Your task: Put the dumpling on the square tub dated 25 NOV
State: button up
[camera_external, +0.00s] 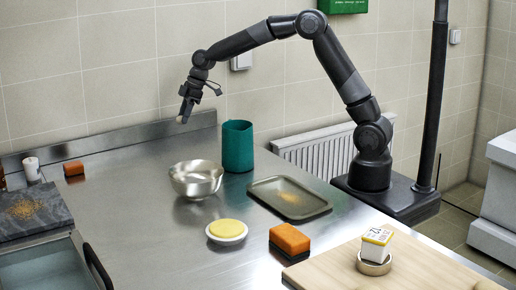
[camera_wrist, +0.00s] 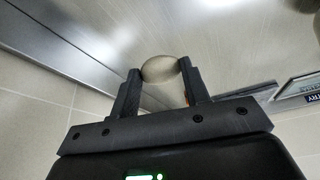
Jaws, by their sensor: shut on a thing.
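My gripper (camera_external: 182,117) is raised above the steel counter, at the back left, over and behind the metal bowl. In the wrist view my gripper (camera_wrist: 162,82) is shut on a pale, rounded thing that looks like the dumpling (camera_wrist: 160,69). It also shows as a small pale spot under the fingers in the external view (camera_external: 180,120). A small white square tub (camera_external: 374,251) with a yellow-edged printed top sits tilted on a round ring-like dish on the wooden board at the front right. Its printed date is too small to read surely.
A metal bowl (camera_external: 196,179), teal canister (camera_external: 238,146), dark tray (camera_external: 289,199), white dish with a yellow disc (camera_external: 227,230) and orange-black sponge (camera_external: 289,241) stand between my gripper and the wooden board (camera_external: 430,268). A dark slab (camera_external: 32,212) is at left.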

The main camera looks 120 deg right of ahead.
jog(key=w+a+r+n+y, duration=0.1)
jog(key=w+a+r+n, duration=0.15)
jog(key=w+a, duration=0.6)
jog(key=w+a+r+n+y, duration=0.15)
jog(key=w+a+n, duration=0.25)
jog(key=a, duration=0.9)
jog(key=w+a+r+n+g+y, duration=0.1)
jog(key=w+a+n, duration=0.15)
jog(key=a, duration=0.85)
jog(key=w+a+r+n+g+y, duration=0.1)
jog(key=a+n, duration=0.3)
jog(key=a, duration=0.7)
jog(key=s+a+r+n+g, duration=0.25)
jog(key=a+n, duration=0.35)
jog(key=a, duration=1.2)
jog(key=n+g, duration=0.2)
jog(key=n, duration=0.5)
send_over(379, 235)
jog(key=d, duration=0.2)
jog(key=f, duration=0.4)
jog(key=shift+w+a+y, duration=0.15)
jog(key=shift+w+y, duration=0.1)
jog(key=shift+a+f, duration=0.15)
jog(key=shift+f, duration=1.9)
jog(key=shift+f, duration=0.1)
